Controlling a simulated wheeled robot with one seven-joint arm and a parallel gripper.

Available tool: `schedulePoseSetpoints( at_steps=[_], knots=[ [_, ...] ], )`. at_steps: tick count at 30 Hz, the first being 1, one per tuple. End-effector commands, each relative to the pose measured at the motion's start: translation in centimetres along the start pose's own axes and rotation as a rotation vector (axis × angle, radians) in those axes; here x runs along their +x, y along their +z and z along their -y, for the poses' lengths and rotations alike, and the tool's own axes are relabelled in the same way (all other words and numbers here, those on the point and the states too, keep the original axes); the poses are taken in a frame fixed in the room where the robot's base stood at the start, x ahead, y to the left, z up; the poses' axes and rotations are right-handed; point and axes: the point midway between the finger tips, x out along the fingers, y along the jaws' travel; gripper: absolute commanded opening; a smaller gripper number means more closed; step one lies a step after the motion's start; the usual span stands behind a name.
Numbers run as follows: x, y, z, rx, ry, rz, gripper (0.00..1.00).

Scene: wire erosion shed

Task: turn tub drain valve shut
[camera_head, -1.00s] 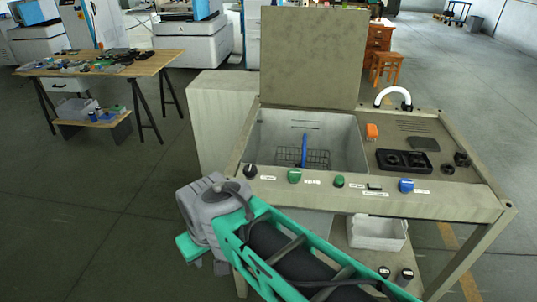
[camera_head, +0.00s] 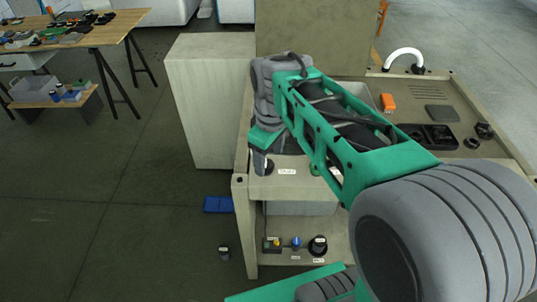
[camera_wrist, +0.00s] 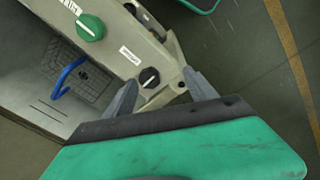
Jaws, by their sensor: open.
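A row of labelled controls runs along the front panel (camera_head: 300,187) of the tub bench. The label text is too small to read, so I cannot tell which control is the drain valve. A black knob (camera_wrist: 150,77) with a pale pointer line sits at the panel's end, between and beyond my fingertips in the wrist view. A green knob (camera_wrist: 90,27) is farther along. My gripper (camera_wrist: 162,90) is open and empty, with no clear contact. In the head view my arm hides most of the panel and tub. The tub's blue handle (camera_wrist: 68,76) and wire basket show in the wrist view.
Under the bench, a low shelf carries a yellow-and-black control (camera_head: 272,244), a blue one (camera_head: 296,243) and a black one (camera_head: 318,245). A pale cabinet (camera_head: 208,110) stands left of the bench. A blue item (camera_head: 218,204) lies on the floor. Open floor is to the left.

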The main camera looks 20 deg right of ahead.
Motion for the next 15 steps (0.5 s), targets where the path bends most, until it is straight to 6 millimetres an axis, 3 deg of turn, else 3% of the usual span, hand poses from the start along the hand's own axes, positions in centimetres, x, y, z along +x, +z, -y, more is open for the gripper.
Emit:
schedulePoseSetpoints(
  at_steps=[3,6,11,15],
  knots=[
    [0.1,-2.3,-2.4,-0.240,-0.050,0.050,0.65],
    [0.4,-3.3,-3.4,-0.370,-0.076,0.066,0.65],
    [1.7,-3.5,-3.5,-0.420,-0.087,0.071,0.65],
    [4.3,-3.3,-3.2,-0.420,-0.086,0.071,0.65]
  ],
)
